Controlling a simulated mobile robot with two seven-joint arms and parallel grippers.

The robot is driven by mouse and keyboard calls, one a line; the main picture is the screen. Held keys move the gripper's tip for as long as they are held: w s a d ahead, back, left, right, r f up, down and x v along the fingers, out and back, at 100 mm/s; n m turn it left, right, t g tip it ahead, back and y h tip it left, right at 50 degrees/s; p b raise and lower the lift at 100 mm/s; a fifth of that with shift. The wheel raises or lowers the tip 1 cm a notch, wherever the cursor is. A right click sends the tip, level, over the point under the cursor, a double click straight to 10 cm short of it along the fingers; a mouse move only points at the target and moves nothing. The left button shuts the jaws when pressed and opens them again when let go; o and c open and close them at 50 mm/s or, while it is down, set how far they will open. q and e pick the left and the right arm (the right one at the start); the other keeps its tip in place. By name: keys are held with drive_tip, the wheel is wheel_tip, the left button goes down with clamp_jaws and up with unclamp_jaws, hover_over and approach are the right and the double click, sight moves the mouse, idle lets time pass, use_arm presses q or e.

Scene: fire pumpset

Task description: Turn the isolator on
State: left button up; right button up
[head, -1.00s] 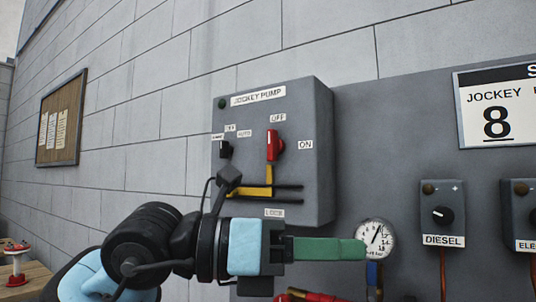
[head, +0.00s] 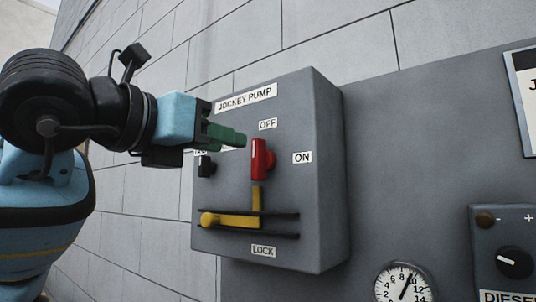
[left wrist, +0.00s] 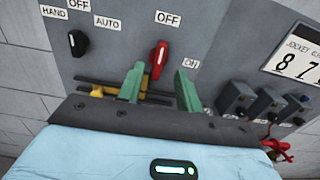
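The grey JOCKEY PUMP box (head: 222,125) carries the red isolator handle (head: 262,160), upright below the OFF label; ON is to its right. The handle also shows in the left wrist view (left wrist: 158,58). A yellow lever (head: 232,219) lies at the left of the slots above LOCK, with a yellow upright piece beneath the handle. My left gripper (head: 238,138) is in front of the box, up and left of the handle in the head view. Its green fingers (left wrist: 157,84) are open and empty, with the handle showing beyond the gap. My right gripper is not in view.
A black selector knob (head: 205,166) sits left of the handle, partly near my gripper in the picture. A pressure gauge (head: 404,284) and the DIESEL box (head: 508,250) are at lower right. The panel between is bare.

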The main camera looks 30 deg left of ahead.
sight(254, 147)
use_arm(q)
drive_tip(key=w, duration=0.4)
drive_tip(key=w+d+p, duration=0.1)
drive_tip(key=w, duration=0.2)
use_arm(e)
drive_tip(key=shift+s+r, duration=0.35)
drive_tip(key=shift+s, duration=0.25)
use_arm(q)
drive_tip(key=c, duration=0.6)
drive_tip(key=shift+r, duration=0.1)
drive_tip(key=shift+c, duration=0.2)
